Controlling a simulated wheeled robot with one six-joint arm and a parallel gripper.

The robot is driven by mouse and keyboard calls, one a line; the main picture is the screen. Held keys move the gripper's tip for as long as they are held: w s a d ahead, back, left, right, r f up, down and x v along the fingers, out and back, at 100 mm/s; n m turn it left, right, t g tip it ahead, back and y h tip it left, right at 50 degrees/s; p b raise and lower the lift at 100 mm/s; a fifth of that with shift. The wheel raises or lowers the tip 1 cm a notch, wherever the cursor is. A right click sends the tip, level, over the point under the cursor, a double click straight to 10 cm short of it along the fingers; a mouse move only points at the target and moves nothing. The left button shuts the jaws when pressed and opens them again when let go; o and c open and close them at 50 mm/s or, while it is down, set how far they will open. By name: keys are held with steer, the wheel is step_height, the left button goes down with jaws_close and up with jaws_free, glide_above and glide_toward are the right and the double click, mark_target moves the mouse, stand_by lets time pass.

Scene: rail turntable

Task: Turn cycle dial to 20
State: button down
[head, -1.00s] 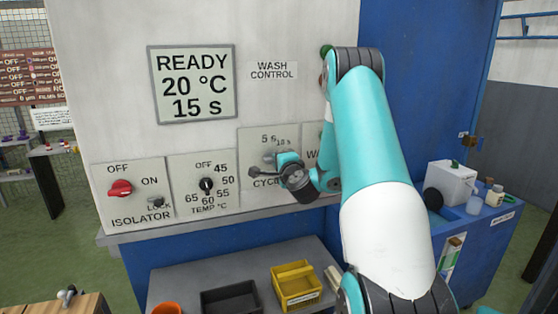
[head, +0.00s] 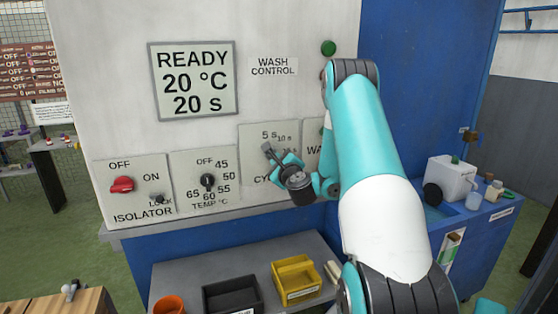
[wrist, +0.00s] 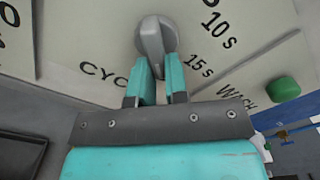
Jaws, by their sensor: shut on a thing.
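The cycle dial (wrist: 154,36) is a grey round knob with a raised grip bar on a pale panel. In the wrist view, marks 10 s and 15 s are printed to its right, and part of CYC to its lower left. My gripper (wrist: 159,65) is shut on the dial's grip bar, one teal finger on each side. In the head view my gripper (head: 278,160) is at the cycle panel (head: 251,140) and hides most of the dial and its lower marks. The display (head: 194,80) reads READY, 20 °C, 20 s.
Left of the cycle panel are the temperature dial (head: 208,182) and the red isolator switch (head: 122,184). A green button (wrist: 283,89) is at the right in the wrist view. Black (head: 231,296) and yellow (head: 297,277) bins stand on the shelf below.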

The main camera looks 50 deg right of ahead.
steer(key=shift+f+m, duration=0.1)
steer(key=shift+m, duration=0.3)
steer(key=c, duration=1.1)
jaws_free()
steer(key=b+v, duration=0.7)
steer(key=b, duration=0.1)
steer(key=shift+s+a, duration=0.2)
steer(key=shift+a, duration=0.05)
